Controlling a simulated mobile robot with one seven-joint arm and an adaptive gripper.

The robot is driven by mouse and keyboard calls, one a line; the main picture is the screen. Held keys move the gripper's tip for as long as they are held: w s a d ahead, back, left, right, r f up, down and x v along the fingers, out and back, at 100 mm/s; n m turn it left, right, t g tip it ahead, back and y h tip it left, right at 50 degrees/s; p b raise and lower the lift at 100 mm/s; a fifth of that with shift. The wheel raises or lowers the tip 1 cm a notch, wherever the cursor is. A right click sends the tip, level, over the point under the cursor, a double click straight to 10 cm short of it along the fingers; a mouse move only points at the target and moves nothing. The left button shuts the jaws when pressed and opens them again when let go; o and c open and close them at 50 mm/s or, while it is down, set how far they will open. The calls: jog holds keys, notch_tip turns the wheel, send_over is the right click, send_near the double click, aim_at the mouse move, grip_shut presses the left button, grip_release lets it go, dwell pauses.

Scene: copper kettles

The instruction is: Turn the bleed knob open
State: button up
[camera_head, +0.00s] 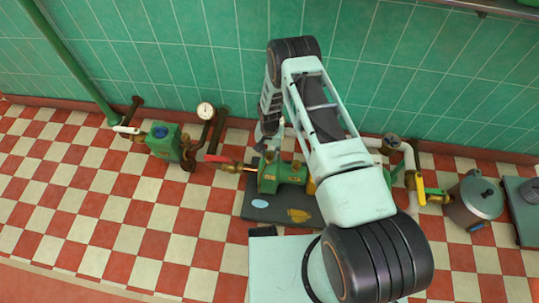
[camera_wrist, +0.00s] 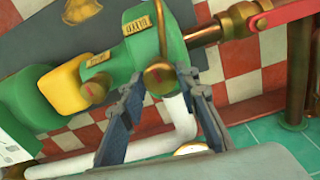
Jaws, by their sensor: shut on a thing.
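My gripper (camera_wrist: 162,92) is shut on the right brass knob, with a blue-grey finger on each side. In the head view my arm and the pump partly hide the gripper (camera_head: 268,137).
A red-handled valve (camera_head: 218,159) and brass pipe join the pump's left side. A pressure gauge (camera_head: 205,110) and another green unit (camera_head: 164,141) stand farther left. A yellow-handled valve (camera_head: 421,189) and grey kettle (camera_head: 475,199) are at right. The tiled wall is close behind.

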aim_at(270, 155)
jog(key=n+b, duration=0.3)
jog(key=n, duration=0.1)
jog(key=shift+f, duration=0.15)
jog(key=n+b, duration=0.2)
jog(key=n, duration=0.2)
jog(key=n+b, duration=0.1)
jog(key=n, duration=0.3)
jog(key=shift+n+b, duration=0.3)
jog(key=shift+b, duration=0.05)
jog(key=shift+n+b, duration=0.5)
jog(key=shift+n, duration=1.2)
jog(key=o, duration=1.2)
jog(key=shift+c, duration=0.2)
jog(key=shift+r, duration=0.2)
notch_tip(270, 155, up, 12)
